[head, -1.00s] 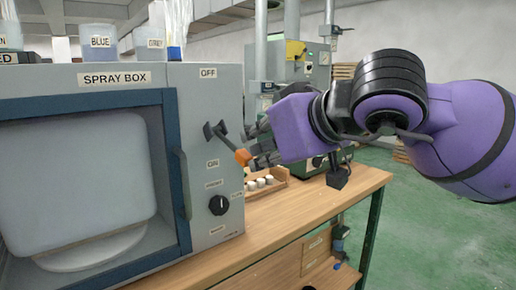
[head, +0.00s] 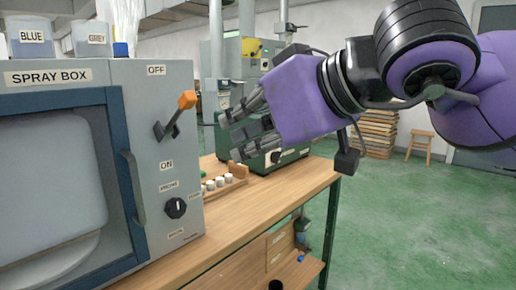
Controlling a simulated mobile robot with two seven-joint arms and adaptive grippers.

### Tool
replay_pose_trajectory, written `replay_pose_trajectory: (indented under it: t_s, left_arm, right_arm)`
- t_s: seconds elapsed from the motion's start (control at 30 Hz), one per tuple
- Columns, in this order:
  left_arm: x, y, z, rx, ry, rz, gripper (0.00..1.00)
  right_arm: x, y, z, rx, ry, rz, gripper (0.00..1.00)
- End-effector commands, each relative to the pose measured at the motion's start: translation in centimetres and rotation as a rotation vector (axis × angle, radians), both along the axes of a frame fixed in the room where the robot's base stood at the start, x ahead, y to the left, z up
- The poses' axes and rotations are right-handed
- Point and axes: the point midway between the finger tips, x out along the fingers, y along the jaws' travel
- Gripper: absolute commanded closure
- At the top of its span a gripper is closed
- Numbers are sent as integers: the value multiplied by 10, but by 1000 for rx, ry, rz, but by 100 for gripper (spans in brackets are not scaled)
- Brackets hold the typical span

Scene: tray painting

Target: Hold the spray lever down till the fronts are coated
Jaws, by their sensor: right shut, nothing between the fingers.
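The spray box (head: 152,95) stands at the left with its blue-framed door shut. Its lever (head: 175,122) has an orange tip and points up towards the OFF label; the ON label is below it. Through the door window a pale grey upright panel (head: 45,180) shows, cut off by the left edge; I cannot tell its coating. My right gripper (head: 228,138) is to the right of the lever, clear of it, shut and empty. My left gripper is not in view.
A black knob (head: 176,208) and a door handle (head: 132,188) are on the box front. A wooden rack of small white pots (head: 218,182) sits on the wooden bench (head: 270,205) beside the box. Labelled BLUE (head: 32,38) and GREY (head: 92,38) containers stand on top.

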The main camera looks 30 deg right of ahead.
Motion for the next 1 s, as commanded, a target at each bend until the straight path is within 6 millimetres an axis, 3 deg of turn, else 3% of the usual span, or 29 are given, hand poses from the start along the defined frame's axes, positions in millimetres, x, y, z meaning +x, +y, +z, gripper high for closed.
replay_pose_trajectory:
  t_s: [0.2,0.4,1.0]
  left_arm:
    - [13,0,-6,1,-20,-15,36]
    - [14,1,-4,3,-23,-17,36]
    - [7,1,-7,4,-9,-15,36]
  right_arm:
    - [-17,-5,-2,4,2,4,100]
    - [-31,-11,-2,0,-1,2,100]
    - [-33,-12,-2,5,5,1,100]
